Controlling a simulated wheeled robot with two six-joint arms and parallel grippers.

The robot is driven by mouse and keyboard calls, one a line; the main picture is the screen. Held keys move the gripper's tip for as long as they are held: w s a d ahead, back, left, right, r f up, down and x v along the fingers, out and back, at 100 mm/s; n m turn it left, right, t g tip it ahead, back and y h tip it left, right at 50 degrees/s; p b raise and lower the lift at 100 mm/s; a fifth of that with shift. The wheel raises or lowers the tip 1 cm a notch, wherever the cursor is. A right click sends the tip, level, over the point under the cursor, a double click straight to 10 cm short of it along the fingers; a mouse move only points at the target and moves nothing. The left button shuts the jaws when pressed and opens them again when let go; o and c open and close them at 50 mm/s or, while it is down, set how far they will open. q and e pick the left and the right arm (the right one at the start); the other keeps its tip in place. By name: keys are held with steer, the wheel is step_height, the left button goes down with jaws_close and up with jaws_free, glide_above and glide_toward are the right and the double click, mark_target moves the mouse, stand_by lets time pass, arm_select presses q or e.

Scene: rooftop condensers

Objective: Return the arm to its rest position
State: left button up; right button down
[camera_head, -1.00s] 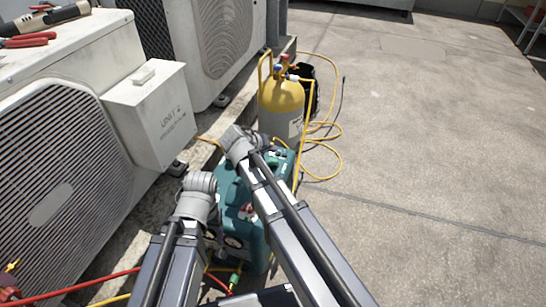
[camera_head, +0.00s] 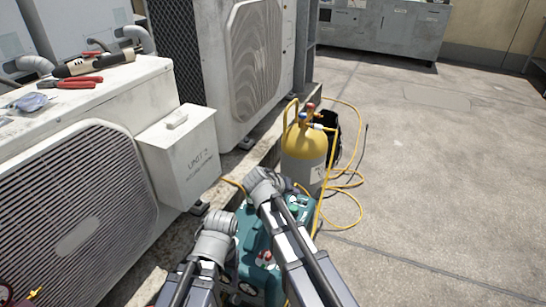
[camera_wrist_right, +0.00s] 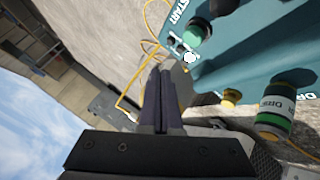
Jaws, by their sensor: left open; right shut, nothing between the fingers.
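Both of my arms reach in from the bottom of the head view, the left arm (camera_head: 214,245) and, to its right, the right arm (camera_head: 285,215). Their joints show in front of a teal machine (camera_head: 245,232), and no fingers can be made out there. In the right wrist view my right gripper (camera_wrist_right: 166,74) is shut and empty, its two dark fingers together. The teal machine (camera_wrist_right: 235,60) with its knobs is close beside the fingers in that view. I cannot tell whether they touch it. My left gripper is not visible.
A yellow-topped cylinder (camera_head: 304,148) with yellow hoses (camera_head: 346,205) stands behind the teal machine. A condenser (camera_head: 75,215) on the left has red-handled pliers (camera_head: 75,83) on top. A box (camera_head: 180,155) marked "UNIT" is on its side. Open concrete (camera_head: 440,190) lies right.

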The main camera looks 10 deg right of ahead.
steer(key=s+a+r+n+g+y+p, duration=0.2)
steer(key=s+a+r+p, duration=0.15)
steer(key=s+p, duration=0.35)
steer(key=s+a+r+n+g+y+p, duration=0.25)
steer(key=s+a+p, duration=0.2)
steer(key=s, duration=0.45)
steer(key=s+a+r+n+g+y+p, duration=0.1)
steer(key=s+a+r+p, duration=0.35)
steer(key=s, duration=0.35)
arm_select(q)
step_height(320, 180, up, 53)
steer(key=p, duration=3.7)
arm_select(e)
step_height(320, 180, up, 36)
steer(key=shift+w, duration=0.45)
arm_select(q)
steer(key=shift+s+f, duration=0.1)
steer(key=shift+f, duration=0.05)
arm_select(e)
steer(key=shift+f+y, duration=0.15)
steer(key=shift+y, duration=0.1)
